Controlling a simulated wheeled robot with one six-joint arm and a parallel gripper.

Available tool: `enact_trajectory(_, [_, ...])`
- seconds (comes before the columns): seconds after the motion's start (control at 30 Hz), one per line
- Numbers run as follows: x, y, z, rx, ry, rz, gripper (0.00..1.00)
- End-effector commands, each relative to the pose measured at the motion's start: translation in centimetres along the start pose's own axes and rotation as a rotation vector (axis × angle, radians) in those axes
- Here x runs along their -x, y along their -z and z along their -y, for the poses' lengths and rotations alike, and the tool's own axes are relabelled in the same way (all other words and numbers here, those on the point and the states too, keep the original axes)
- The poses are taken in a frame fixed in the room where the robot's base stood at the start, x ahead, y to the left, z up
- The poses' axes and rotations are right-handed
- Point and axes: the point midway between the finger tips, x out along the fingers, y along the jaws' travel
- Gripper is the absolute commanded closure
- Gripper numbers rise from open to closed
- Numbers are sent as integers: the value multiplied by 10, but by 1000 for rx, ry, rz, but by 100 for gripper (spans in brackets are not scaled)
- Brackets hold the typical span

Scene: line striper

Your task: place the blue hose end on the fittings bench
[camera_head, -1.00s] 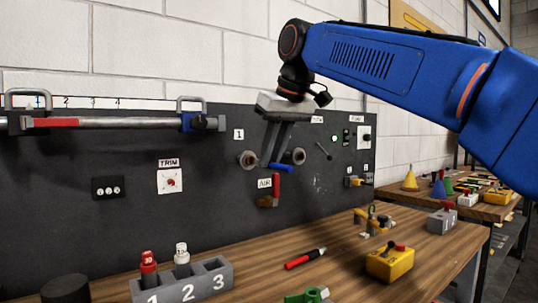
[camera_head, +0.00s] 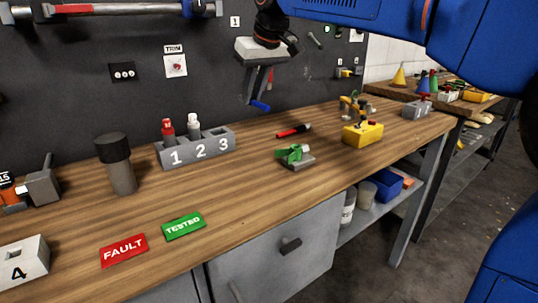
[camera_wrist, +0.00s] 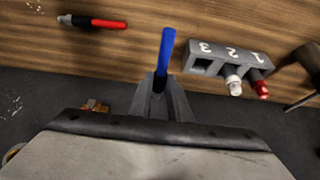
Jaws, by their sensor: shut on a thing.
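My gripper (camera_head: 256,92) is shut on the blue hose end (camera_head: 261,106), a short blue rod. It hangs in the air above the back of the wooden bench (camera_head: 330,200), in front of the dark panel. In the wrist view, the blue hose end (camera_wrist: 166,48) sticks out beyond the fingertips of my gripper (camera_wrist: 161,84), clear of the bench top. A second wooden bench (camera_head: 440,112) stands at the far right. No label shows which one is the fittings bench.
A red-black pen (camera_head: 293,130), a green clamp-like piece (camera_head: 295,153) and a yellow box (camera_head: 362,134) lie to the right. Bare wood lies between them and the TESTED plate (camera_head: 184,227).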

Motion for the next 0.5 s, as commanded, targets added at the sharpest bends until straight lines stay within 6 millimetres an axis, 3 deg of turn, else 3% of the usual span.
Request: enact_trajectory(0.5, [-65,-26,0,0,0,0,100])
